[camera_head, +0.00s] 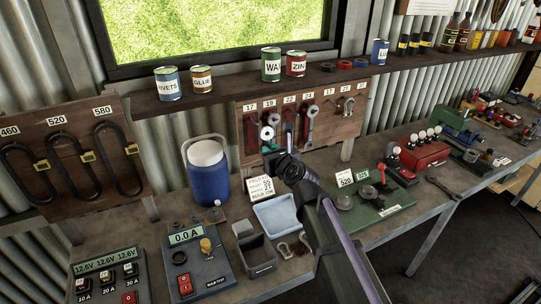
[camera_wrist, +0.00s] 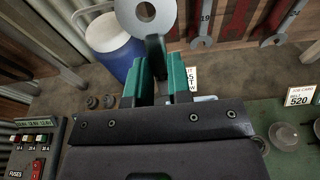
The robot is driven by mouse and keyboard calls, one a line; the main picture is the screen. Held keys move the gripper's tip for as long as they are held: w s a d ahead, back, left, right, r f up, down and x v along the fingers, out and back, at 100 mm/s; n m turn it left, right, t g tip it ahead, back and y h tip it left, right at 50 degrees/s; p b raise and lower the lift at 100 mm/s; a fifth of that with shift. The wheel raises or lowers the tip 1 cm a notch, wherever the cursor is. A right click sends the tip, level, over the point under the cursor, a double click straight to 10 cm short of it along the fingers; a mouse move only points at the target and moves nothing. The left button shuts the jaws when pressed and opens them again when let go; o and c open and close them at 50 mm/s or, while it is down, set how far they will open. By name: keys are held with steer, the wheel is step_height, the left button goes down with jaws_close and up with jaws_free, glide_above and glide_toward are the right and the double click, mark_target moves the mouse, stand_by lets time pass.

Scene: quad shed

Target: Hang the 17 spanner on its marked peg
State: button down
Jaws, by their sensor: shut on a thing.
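My gripper (camera_wrist: 157,78) is shut on a spanner (camera_wrist: 147,15), its green fingers around the shank. The ring end stands up beyond the fingertips; no size mark is readable on it. In the head view my gripper (camera_head: 270,148) is in front of the lower left of the wooden peg board (camera_head: 345,131). The leftmost place, labelled 17 (camera_head: 249,107), shows a red painted shape (camera_head: 250,135) with no spanner over its visible part. A second, less clear 17 label seems to be farther right. Spanners hang to the right of the leftmost place, one (camera_head: 310,122) under the 24 label.
A blue water cooler (camera_head: 209,182) stands close left of the board. A shelf with tins (camera_head: 271,66) runs above it. Below are a blue tray (camera_head: 277,217), a grey bin (camera_head: 257,255), shackles and a bulb tester (camera_head: 203,264). A green fixture (camera_head: 375,207) lies to the right.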

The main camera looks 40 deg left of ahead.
steer(key=shift+w+a+f, duration=0.1)
steer(key=shift+w+a, duration=0.1)
steer(key=shift+w, duration=0.25)
steer(key=shift+w+a, duration=0.2)
steer(key=shift+a, duration=0.45)
steer(key=b+x, duration=0.2)
steer(key=x, duration=0.6)
steer(key=shift+a, duration=0.1)
steer(key=c, duration=1)
jaws_free()
steer(key=shift+f, duration=0.1)
